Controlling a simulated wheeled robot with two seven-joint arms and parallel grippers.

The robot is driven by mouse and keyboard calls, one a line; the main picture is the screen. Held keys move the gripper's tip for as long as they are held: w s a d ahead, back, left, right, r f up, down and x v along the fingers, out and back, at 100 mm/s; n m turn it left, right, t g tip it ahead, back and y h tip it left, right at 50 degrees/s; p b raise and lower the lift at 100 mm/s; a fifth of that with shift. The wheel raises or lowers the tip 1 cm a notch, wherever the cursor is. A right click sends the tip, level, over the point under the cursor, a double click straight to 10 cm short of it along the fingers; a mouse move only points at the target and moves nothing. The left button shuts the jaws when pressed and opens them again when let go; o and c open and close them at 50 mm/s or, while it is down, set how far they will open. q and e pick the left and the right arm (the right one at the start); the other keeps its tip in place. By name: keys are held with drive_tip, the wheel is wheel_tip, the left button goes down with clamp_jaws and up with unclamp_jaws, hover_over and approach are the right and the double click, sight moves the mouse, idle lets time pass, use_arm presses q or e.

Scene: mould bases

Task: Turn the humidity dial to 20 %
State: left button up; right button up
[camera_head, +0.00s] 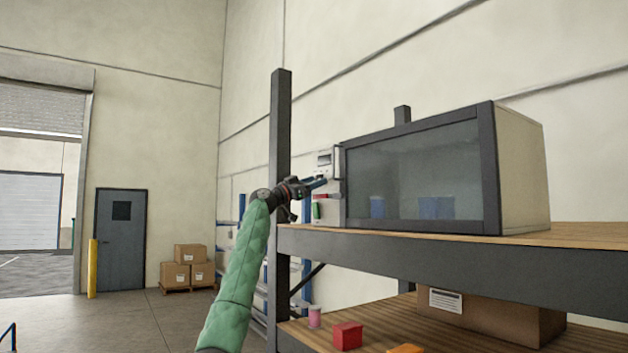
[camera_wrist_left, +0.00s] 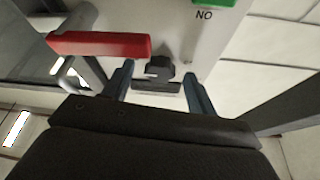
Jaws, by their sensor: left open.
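A dark knob (camera_wrist_left: 158,72), which looks like the dial, sticks out from a pale panel in the left wrist view. My left gripper (camera_head: 322,182) is open in front of the panel at the cabinet's left side. In the left wrist view its two blue fingers stand on either side of the knob; I cannot tell whether they touch it. No scale or humidity reading is legible. A white control unit with a small display (camera_head: 324,158) shows just above the gripper in the head view. My right gripper is not in view.
A red bar (camera_wrist_left: 100,43) lies close to the left finger, and a green label (camera_wrist_left: 213,2) is above the knob. The glass-fronted cabinet (camera_head: 488,165) stands on a wooden-topped shelf (camera_head: 585,236). A dark shelf post (camera_head: 280,130) rises just left of the gripper.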

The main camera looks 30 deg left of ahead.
use_arm(q)
drive_tip(key=shift+w+d, duration=0.1)
drive_tip(key=shift+w, duration=0.1)
drive_tip(key=c, duration=1)
